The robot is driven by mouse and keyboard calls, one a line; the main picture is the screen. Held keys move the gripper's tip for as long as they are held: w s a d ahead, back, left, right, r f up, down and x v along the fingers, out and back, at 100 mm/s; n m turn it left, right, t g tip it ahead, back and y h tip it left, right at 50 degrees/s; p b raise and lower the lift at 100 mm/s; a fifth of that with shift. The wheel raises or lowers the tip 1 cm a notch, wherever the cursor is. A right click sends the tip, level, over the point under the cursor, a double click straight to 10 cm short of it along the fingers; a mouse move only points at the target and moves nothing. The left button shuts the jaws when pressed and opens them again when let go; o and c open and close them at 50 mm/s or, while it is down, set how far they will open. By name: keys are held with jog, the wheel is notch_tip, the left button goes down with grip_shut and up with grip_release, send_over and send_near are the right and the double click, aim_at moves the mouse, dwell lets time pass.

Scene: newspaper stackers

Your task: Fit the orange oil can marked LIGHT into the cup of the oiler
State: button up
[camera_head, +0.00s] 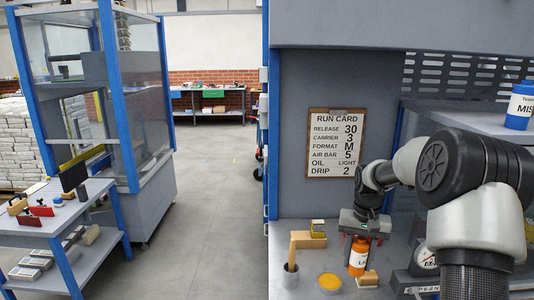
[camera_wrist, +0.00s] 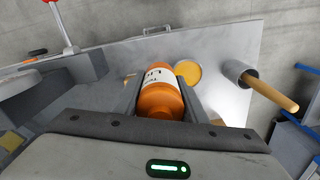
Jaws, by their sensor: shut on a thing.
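The orange oil can (camera_head: 358,257) with a white label stands out below my gripper (camera_head: 364,236) in the head view. Only part of the label's lettering shows. In the wrist view the can (camera_wrist: 162,100) lies between the two fingers of my gripper (camera_wrist: 160,92), which is shut on it. The can is over or on the grey bench; I cannot tell whether its base touches. I cannot make out the oiler's cup for certain in either view.
Left of the can are an orange-yellow round tin (camera_head: 330,282), a grey pot with a wooden handle (camera_head: 291,266) and a wooden block (camera_head: 308,240). A small block (camera_head: 368,278) lies close by. A run card (camera_head: 334,143) reads OIL LIGHT. A gauge (camera_head: 424,257) stands right.

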jog(key=s+a+f+n+p, duration=0.1)
jog(key=s+a+n+p, duration=0.1)
jog(key=s+a, duration=0.9)
jog(key=shift+s+a+f+n, duration=0.3)
jog(key=shift+s+f+n, duration=0.1)
jog(key=shift+s+n, duration=0.4)
